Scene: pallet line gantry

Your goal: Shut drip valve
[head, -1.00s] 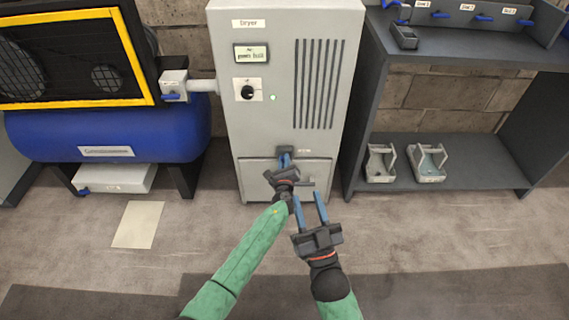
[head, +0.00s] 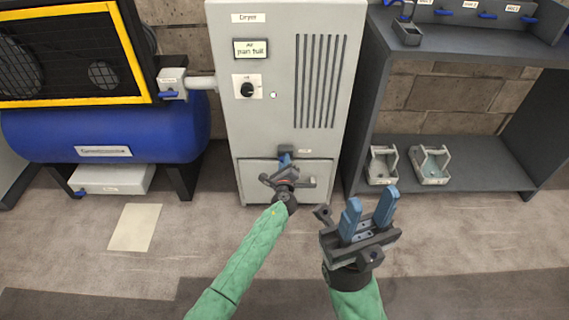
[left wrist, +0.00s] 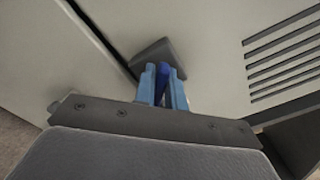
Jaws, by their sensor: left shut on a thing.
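The drip valve (left wrist: 150,50) is a dark grey block on the dryer's front with a blue lever (left wrist: 162,80). In the head view the valve's dark body (head: 285,149) shows at the top of the lower panel, just above my left gripper. My left gripper (head: 285,161) has its blue fingers closed around the lever, and in the left wrist view the fingers (left wrist: 162,88) sit on both sides of it. My right gripper (head: 368,216) is open and empty, lower right, in front of the floor. The lever is largely hidden by my left gripper in the head view.
The grey dryer (head: 265,125) has a black knob (head: 247,90) and a small display reading "pan full" (head: 251,49). A blue compressor tank (head: 105,130) stands at the left. A dark shelf (head: 470,176) at the right holds two trays (head: 432,163).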

